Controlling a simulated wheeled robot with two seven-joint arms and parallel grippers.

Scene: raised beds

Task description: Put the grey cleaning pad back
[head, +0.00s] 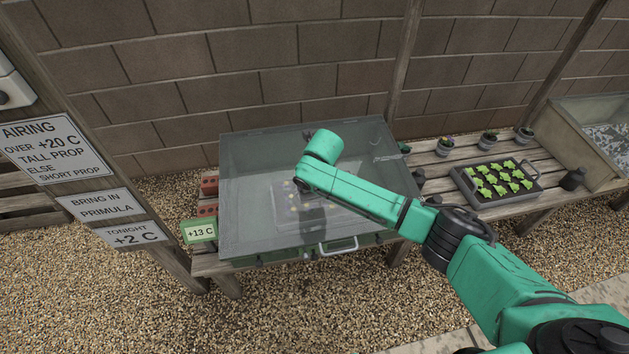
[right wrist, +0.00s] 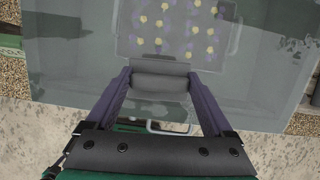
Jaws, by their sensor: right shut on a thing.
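The grey cleaning pad (right wrist: 158,80) is a dark grey padded block between the two purple fingers of my right gripper (right wrist: 160,72) in the right wrist view. The gripper is shut on it and holds it over the clear lid (head: 255,165) of a green cold frame. I cannot tell whether the pad touches the lid. In the head view my right arm comes in from the right across the lid, and its end hides most of the gripper and pad. My left gripper is not in view.
A handle (head: 338,247) is on the frame's front. A seedling tray (head: 500,184), several pots and a dark cup (head: 573,179) stand on the bench to the right. Bricks (head: 208,187) and a +13 C display (head: 199,231) are at left.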

